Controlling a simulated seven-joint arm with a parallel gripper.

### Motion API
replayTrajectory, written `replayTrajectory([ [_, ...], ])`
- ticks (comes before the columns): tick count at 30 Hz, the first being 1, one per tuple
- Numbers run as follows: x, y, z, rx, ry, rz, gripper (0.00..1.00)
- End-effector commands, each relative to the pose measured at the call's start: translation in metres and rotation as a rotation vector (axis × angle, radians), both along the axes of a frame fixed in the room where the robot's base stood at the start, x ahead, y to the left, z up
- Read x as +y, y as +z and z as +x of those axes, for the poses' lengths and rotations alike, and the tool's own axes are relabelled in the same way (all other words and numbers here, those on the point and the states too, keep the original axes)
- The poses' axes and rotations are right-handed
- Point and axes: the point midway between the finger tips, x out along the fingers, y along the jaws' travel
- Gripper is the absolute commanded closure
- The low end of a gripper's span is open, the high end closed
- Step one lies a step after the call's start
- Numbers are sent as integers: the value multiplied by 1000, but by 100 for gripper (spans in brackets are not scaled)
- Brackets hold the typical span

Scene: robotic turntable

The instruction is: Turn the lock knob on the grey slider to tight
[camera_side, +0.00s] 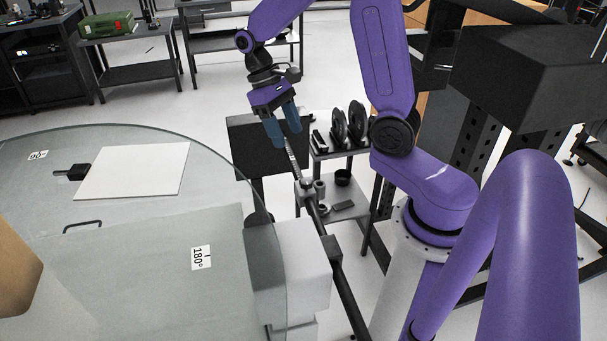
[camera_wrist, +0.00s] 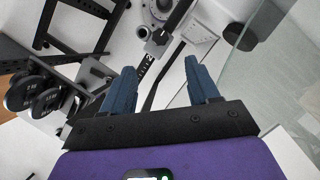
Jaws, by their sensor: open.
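The grey slider (camera_side: 307,190) sits on a dark rail that runs beside the glass turntable in the side view. A small knob shows on top of it; its setting is too small to read. In the wrist view what looks like the grey slider (camera_wrist: 158,43) lies beyond the fingertips, by a black scale strip with white marks. My gripper (camera_side: 286,138) has two blue fingers pointing down, above and behind the slider, apart from it. In the wrist view my gripper (camera_wrist: 160,68) is open, with nothing held between the fingers.
A black block (camera_side: 332,248) sits nearer on the rail. The glass turntable (camera_side: 215,150) lies left of the rail, with a white plate (camera_side: 135,170) on it. A cart with black weight plates (camera_side: 348,122) stands to the right, below my arm. Open air surrounds the fingers.

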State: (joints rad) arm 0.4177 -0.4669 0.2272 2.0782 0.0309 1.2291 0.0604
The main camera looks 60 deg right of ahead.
Motion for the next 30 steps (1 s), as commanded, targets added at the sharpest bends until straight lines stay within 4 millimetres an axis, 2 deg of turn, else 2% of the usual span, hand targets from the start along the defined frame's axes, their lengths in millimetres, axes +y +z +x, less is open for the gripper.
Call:
replayTrajectory([
  [12, 1, -73, -32, 6, 0, 0, 40],
  [18, 1, -100, -42, 4, 1, 0, 40],
  [24, 1, -112, -47, 1, 0, 1, 40],
  [30, 1, -114, -48, -1, 0, 1, 40],
])
